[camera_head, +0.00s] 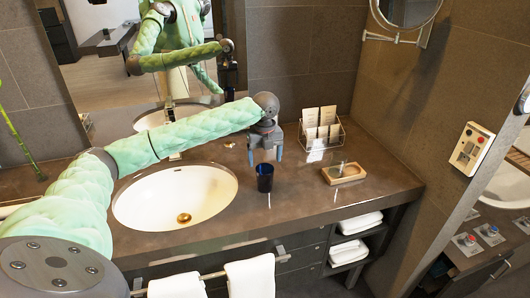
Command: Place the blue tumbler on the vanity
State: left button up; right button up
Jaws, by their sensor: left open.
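The dark blue tumbler (264,180) stands upright on the brown vanity counter (305,205), just right of the sink. My left gripper (266,158) points down above and slightly behind the tumbler. Its two fingers are spread apart, and nothing shows between them. The fingertips look close to the tumbler's rim; I cannot tell whether they touch it. My right gripper is not in view.
The white oval sink (150,200) is left of the tumbler. A wire rack of cards (322,135) stands behind right, and a wooden soap dish (344,172) lies right. White towels (250,278) hang in front. The front right counter is clear.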

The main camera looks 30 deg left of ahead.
pick_arm(q)
jog(key=shift+r+b, duration=0.45)
jog(key=shift+r, duration=1.6)
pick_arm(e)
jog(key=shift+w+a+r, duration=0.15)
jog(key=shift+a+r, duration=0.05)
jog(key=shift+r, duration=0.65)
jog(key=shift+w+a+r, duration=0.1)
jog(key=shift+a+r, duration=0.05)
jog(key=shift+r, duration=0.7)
pick_arm(q)
jog(key=shift+f, duration=0.1)
